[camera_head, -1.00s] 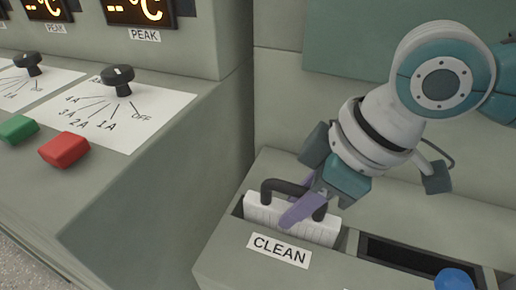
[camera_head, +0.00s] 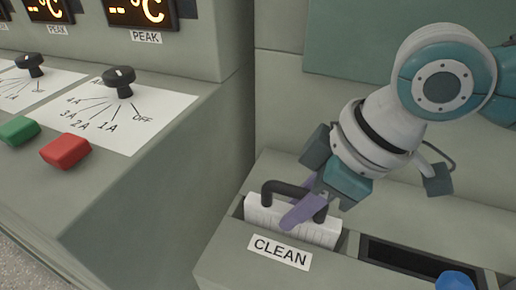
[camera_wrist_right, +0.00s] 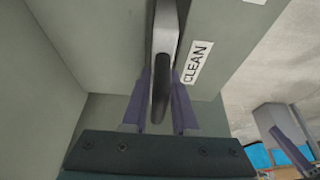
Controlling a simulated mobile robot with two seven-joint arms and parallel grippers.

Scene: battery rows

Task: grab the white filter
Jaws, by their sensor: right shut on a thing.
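The white filter (camera_head: 264,220) has a dark handle (camera_head: 287,188) on top. It stands in the left slot of a grey bin, behind the CLEAN label (camera_head: 280,252). My right gripper (camera_head: 302,213) reaches down over the filter from the right, with its purple fingers at the handle. In the right wrist view the fingers of my right gripper (camera_wrist_right: 160,105) are on both sides of the dark handle (camera_wrist_right: 160,90), shut on it. The lower part of the filter is hidden in the slot.
A dark open slot (camera_head: 410,257) lies right of the filter, with a blue round object (camera_head: 455,281) near it. A grey console at the left carries a black knob (camera_head: 119,80), a red button (camera_head: 65,150) and a green button (camera_head: 19,130).

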